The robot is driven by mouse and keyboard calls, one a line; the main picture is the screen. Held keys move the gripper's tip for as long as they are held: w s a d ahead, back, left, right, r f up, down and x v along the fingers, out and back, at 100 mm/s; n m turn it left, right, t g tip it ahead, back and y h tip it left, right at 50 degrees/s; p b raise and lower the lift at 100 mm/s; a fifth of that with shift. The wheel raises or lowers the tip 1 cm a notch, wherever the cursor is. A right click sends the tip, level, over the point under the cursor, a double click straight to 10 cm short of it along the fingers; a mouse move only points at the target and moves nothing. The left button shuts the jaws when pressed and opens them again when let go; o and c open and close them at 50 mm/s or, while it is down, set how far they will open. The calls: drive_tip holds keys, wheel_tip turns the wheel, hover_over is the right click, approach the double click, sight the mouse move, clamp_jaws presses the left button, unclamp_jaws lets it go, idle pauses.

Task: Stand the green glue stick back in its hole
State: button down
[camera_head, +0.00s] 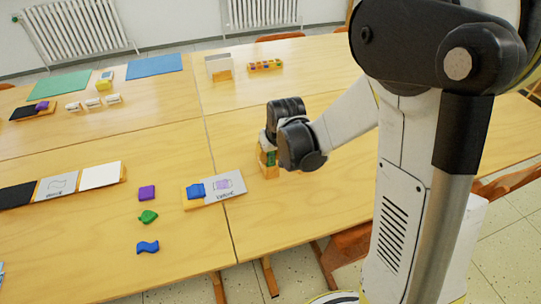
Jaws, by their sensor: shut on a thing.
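My gripper (271,142) is over the front right table, beside a small wooden block (269,171). It is shut on the green glue stick (271,158), of which only a small green part shows between the dark fingers and the block. The glue stick is right at the block's top. I cannot tell whether its lower end is inside a hole or only above it, because the fingers hide most of it. The hole itself is hidden.
Left of the block lie a card on a wooden base with a blue piece (196,190), a purple block (147,193), a green piece (148,217) and a blue wavy piece (148,247). A wooden holder with coloured dots (265,66) stands farther back. Table between is clear.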

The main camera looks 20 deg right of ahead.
drive_tip(key=shift+f, duration=0.3)
idle(0.5)
drive_tip(key=c, duration=1.3)
unclamp_jaws()
drive_tip(key=shift+o, duration=0.6)
drive_tip(key=shift+o, duration=0.9)
drive_tip(key=shift+r, duration=0.1)
drive_tip(key=shift+r+p, duration=2.15)
drive_tip(key=shift+r, duration=0.8)
